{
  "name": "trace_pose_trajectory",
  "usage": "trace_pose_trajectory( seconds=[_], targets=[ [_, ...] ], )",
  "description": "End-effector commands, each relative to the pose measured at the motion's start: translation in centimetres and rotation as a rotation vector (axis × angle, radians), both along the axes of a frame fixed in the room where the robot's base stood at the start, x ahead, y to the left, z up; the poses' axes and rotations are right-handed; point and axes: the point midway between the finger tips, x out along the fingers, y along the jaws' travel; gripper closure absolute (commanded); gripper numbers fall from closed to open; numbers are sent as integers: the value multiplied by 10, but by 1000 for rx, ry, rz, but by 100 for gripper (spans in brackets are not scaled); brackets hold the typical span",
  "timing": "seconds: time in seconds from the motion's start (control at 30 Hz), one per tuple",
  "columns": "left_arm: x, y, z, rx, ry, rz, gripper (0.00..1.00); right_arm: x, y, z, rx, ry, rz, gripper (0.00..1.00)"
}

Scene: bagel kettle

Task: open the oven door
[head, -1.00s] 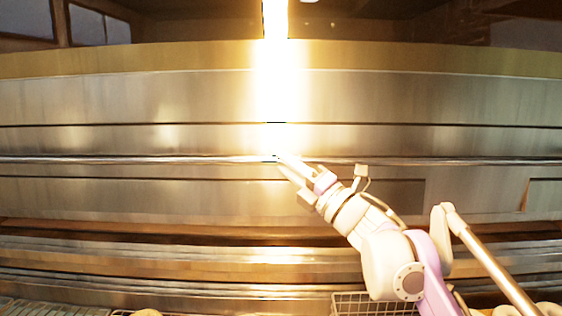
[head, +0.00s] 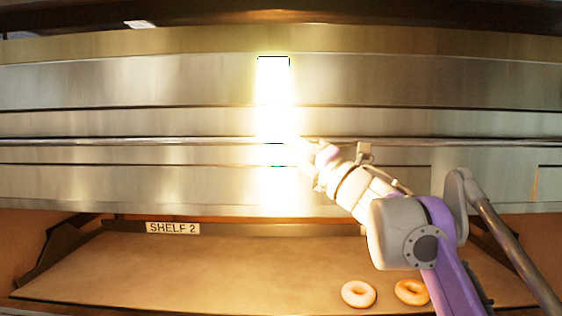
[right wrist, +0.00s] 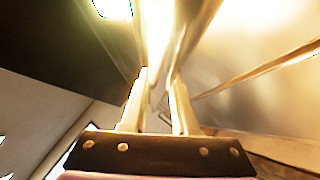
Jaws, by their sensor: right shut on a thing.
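The oven door (head: 120,85) is a wide brushed-steel panel across the head view, with a long horizontal handle bar (head: 100,141). Below its lower edge an opening shows a flat tan shelf (head: 200,265). My right gripper (head: 295,145) reaches up from the lower right and is shut on the handle bar near the middle. Strong glare hides its fingertips in the head view. In the right wrist view, the two fingers (right wrist: 158,90) are close together at a bright bar, washed out by light. My left gripper is not in view.
A "SHELF 2" label (head: 173,228) sits at the shelf's back edge. The shelf's left and middle are clear.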

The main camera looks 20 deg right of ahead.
Motion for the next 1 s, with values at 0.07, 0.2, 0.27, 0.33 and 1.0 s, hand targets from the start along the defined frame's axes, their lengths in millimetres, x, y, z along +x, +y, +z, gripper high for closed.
trace_pose_trajectory(
  seconds=[0.07,0.2,0.27,0.33,1.0],
  targets=[
    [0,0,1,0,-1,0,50,0,0,8,0,1,-1,100],
    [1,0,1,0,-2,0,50,0,0,15,0,1,0,100],
    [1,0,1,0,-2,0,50,0,0,16,0,1,0,100],
    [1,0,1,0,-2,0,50,0,0,16,0,1,0,100],
    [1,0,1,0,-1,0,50,0,0,15,-1,1,0,43]
  ],
)
